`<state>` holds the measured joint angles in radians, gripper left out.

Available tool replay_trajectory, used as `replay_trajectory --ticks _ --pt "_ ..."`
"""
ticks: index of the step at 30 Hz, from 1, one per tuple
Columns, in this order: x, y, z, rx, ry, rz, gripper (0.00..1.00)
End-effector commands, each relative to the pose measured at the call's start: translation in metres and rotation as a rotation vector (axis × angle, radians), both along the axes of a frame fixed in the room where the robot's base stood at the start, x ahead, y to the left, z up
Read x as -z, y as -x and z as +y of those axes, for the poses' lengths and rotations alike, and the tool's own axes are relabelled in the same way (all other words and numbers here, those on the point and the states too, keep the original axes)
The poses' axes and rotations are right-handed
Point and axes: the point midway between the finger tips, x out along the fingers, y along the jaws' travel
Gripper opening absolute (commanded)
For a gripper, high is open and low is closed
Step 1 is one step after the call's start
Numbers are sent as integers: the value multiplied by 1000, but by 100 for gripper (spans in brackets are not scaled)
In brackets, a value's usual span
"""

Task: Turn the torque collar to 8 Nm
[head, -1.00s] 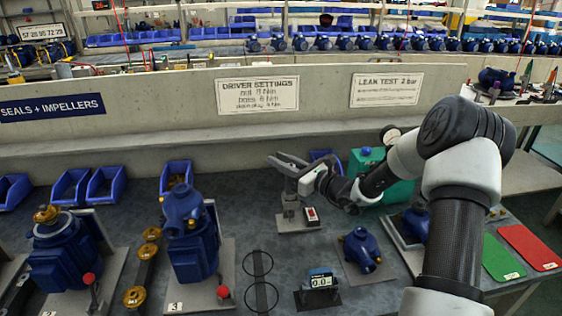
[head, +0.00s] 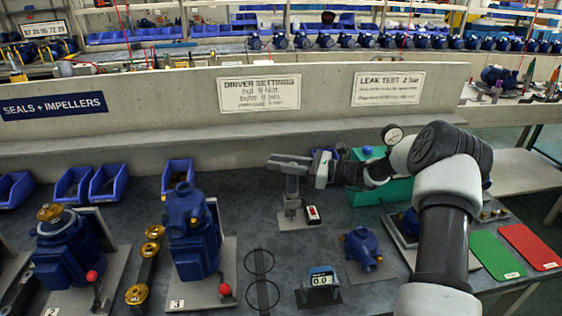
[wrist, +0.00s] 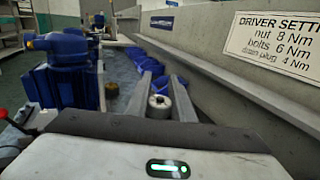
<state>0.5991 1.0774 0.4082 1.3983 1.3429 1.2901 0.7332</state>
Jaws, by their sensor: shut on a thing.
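My gripper (head: 284,163) is at the top of the driver stand (head: 291,216) on the bench. In the wrist view, its two fingers (wrist: 159,82) lie on either side of a small round metal collar (wrist: 160,102) and are shut on it. My gripper hides most of the collar in the head view. A small display with a red and white face (head: 312,214) sits at the stand's foot; its reading is too small to tell. No scale on the collar can be read.
The driver settings sign (wrist: 281,40) reads nut 8 Nm, bolts 6 Nm, drain plug 4 Nm. A blue pump (head: 193,240) stands left of the stand. A green case (head: 378,192) is behind my arm.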

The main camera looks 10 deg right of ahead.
Motion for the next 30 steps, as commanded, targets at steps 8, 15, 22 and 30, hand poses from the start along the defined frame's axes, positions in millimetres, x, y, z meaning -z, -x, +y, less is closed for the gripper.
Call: replay_trajectory --ticks 8,15,22,30 --pt "5 9 4 -264 2 -4 0" --pt "4 15 4 -424 0 -2 0" --pt "3 19 4 -509 0 -2 0" --pt "2 21 4 -578 -1 -2 0"
